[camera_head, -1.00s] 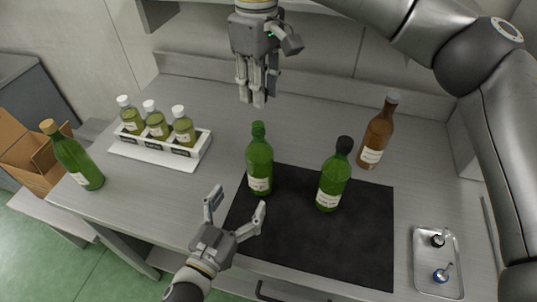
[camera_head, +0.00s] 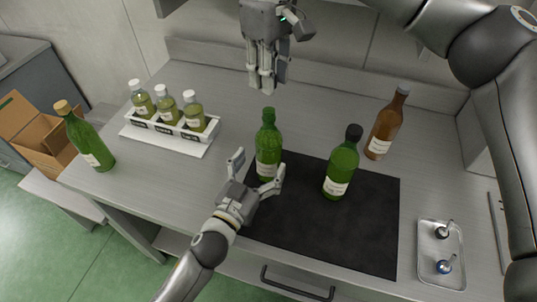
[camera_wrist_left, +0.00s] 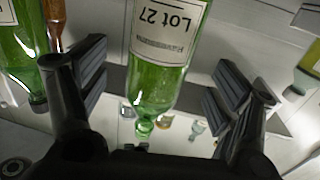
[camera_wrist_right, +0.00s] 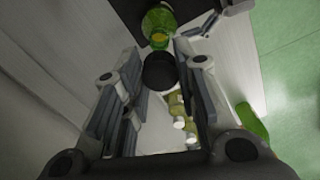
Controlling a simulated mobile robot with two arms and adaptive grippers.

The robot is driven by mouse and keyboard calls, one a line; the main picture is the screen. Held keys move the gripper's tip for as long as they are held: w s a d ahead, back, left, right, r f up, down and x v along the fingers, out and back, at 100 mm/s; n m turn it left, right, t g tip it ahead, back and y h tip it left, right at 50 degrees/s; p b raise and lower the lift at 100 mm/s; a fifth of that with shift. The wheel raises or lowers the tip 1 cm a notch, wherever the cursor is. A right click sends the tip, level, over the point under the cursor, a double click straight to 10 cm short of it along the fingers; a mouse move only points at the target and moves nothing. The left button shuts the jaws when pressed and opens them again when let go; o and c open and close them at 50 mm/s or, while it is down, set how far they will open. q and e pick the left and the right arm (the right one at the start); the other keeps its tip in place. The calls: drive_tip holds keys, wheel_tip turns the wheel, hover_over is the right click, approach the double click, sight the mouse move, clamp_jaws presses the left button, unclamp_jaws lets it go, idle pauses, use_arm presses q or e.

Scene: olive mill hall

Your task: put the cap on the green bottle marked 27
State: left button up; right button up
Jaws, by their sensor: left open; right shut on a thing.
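The green bottle marked 27 (camera_head: 268,143) stands upright and uncapped at the back left edge of the dark mat. Its "Lot 27" label shows upside down in the left wrist view (camera_wrist_left: 165,35). My left gripper (camera_head: 256,171) is open close in front of this bottle; in the left wrist view its fingers stand on either side of it without gripping. My right gripper (camera_head: 266,84) is above and behind the bottle, pointing down. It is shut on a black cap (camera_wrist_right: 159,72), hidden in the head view. The right wrist view shows the bottle's open mouth (camera_wrist_right: 159,38) beyond the cap.
A black-capped green bottle (camera_head: 341,171) and a brown bottle (camera_head: 384,128) stand to the right. A white rack (camera_head: 165,130) holds three small bottles. Another green bottle (camera_head: 88,140) is far left. A metal tray (camera_head: 428,272) holds small items. The mat's front (camera_head: 320,240) is clear.

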sight(263, 162)
use_arm(q)
drive_tip(key=x, duration=0.3)
drive_tip(key=shift+w+d, duration=0.15)
drive_tip(key=shift+w, duration=0.2)
use_arm(e)
drive_tip(key=shift+w, duration=0.15)
use_arm(q)
drive_tip(key=shift+w+d, duration=0.2)
drive_tip(key=shift+w, duration=0.2)
drive_tip(key=c, duration=1.5)
use_arm(e)
drive_tip(key=shift+f, duration=2.5)
drive_tip(key=shift+f, duration=0.1)
drive_tip(key=shift+f, duration=0.8)
drive_tip(key=shift+f, duration=0.55)
